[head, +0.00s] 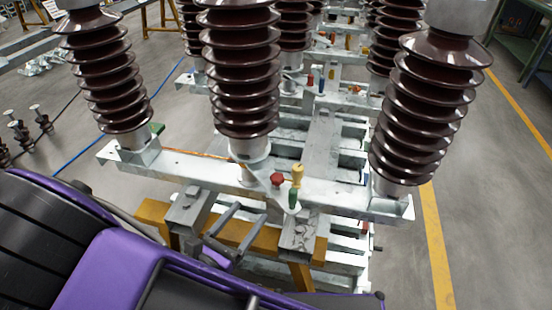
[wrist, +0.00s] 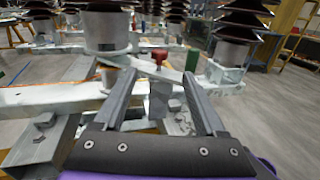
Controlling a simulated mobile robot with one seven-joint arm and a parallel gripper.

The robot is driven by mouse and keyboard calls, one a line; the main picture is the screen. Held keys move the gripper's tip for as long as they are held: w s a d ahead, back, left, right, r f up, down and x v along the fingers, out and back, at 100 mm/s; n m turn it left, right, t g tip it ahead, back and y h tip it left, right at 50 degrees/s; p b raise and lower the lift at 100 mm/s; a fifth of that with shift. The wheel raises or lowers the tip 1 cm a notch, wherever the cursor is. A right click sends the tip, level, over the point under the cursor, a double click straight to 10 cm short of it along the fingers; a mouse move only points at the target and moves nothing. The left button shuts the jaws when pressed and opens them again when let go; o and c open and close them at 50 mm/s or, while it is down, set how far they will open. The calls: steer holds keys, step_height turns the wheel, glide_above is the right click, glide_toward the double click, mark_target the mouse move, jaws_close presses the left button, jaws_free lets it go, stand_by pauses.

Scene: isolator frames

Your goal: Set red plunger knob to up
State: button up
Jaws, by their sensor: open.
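The red plunger knob (head: 277,180) has a round mushroom-shaped head and stands upright on the grey metal beam of the nearest isolator frame. In the wrist view the red knob (wrist: 159,55) shows ahead of the fingertips, between them, with a short piece of stem below its head. I cannot tell its exact height setting. My gripper (head: 251,209) is open and empty, apart from the knob and on the near side of the beam. In the wrist view my gripper's two grey fingers (wrist: 159,75) are spread wide.
Tall brown ribbed insulators (head: 238,70) rise behind, with others at left and right (head: 425,110). The beam (head: 340,202) runs across below.

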mark_target(277, 179)
steer(key=x, duration=1.7)
steer(key=shift+w, duration=0.2)
steer(key=shift+f, duration=0.1)
jaws_close()
stand_by(0.7)
